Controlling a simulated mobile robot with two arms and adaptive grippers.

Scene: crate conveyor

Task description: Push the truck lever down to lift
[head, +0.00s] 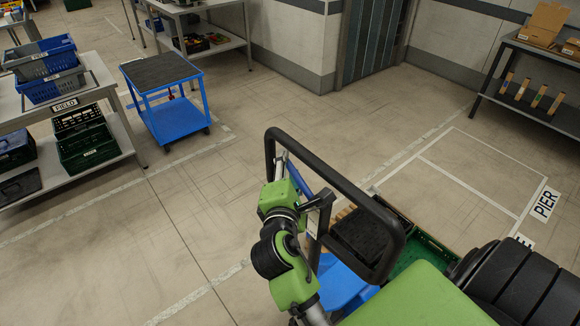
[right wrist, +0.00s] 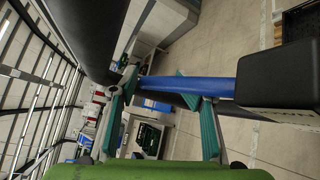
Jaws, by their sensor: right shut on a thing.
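The truck's black loop handle (head: 385,215) stands up in the lower middle of the head view. The blue lever (head: 299,181) shows inside the loop, partly hidden by my right arm. My right gripper (head: 313,212) is at the loop's left side, its fingers hard to make out there. In the right wrist view, the blue lever (right wrist: 190,86) runs across between the teal fingers of my right gripper (right wrist: 158,82), which is shut on it. My left gripper is not in view.
A green crate (head: 425,258) and black load lie beside the handle. A blue cart (head: 172,115) stands far left, near a table with blue crates (head: 52,88). A shelf (head: 520,95) is at the back right. The floor left and the marked PIER bay (head: 470,175) are clear.

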